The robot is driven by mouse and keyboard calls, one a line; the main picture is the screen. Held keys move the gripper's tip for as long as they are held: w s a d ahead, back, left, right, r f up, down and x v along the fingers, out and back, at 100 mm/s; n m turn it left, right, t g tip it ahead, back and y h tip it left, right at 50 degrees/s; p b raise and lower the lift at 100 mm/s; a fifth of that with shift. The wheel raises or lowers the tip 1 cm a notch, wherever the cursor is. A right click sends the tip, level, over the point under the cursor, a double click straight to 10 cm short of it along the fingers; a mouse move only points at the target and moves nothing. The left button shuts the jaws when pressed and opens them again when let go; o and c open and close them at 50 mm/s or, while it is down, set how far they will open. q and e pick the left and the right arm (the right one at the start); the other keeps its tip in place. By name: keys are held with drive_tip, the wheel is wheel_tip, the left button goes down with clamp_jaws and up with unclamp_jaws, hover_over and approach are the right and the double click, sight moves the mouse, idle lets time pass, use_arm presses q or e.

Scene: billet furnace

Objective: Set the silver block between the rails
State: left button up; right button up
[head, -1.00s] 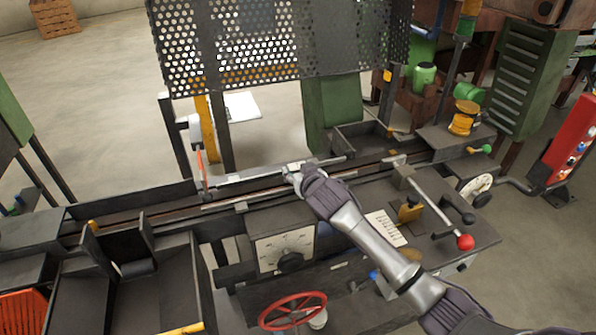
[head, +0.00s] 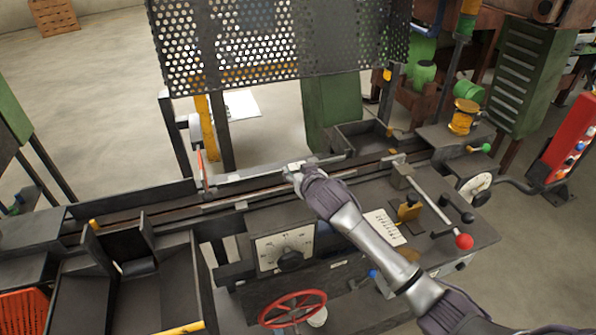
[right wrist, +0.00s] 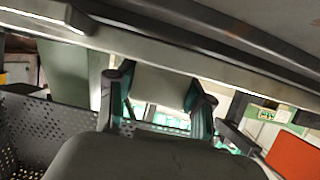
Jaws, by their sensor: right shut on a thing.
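The silver block (right wrist: 160,86) is a pale, flat-faced piece between the two fingers of my right gripper (right wrist: 158,100) in the right wrist view. The gripper is shut on it. In the head view my right gripper (head: 294,170) is over the long rails (head: 240,201) near the middle of the machine bed. The gripper largely hides the block there. In the right wrist view the block is close to a long rail (right wrist: 200,65); I cannot tell whether they touch. My left gripper is not in view.
A perforated guard (head: 280,45) hangs behind the rails. A red-knobbed lever (head: 464,241) and an orange-yellow spool (head: 463,117) stand at the right. A dial (head: 285,252) and a red handwheel (head: 292,309) are in front. The rails left of my gripper look clear.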

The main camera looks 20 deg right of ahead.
drive_tip(key=shift+f+b, duration=0.3)
drive_tip(key=shift+f, duration=0.25)
drive_tip(key=o, duration=1.4)
drive_tip(key=shift+c, duration=0.2)
drive_tip(key=shift+s, duration=0.1)
drive_tip(key=v, duration=1.1)
drive_tip(key=shift+s+r, duration=0.15)
drive_tip(key=shift+s, duration=0.25)
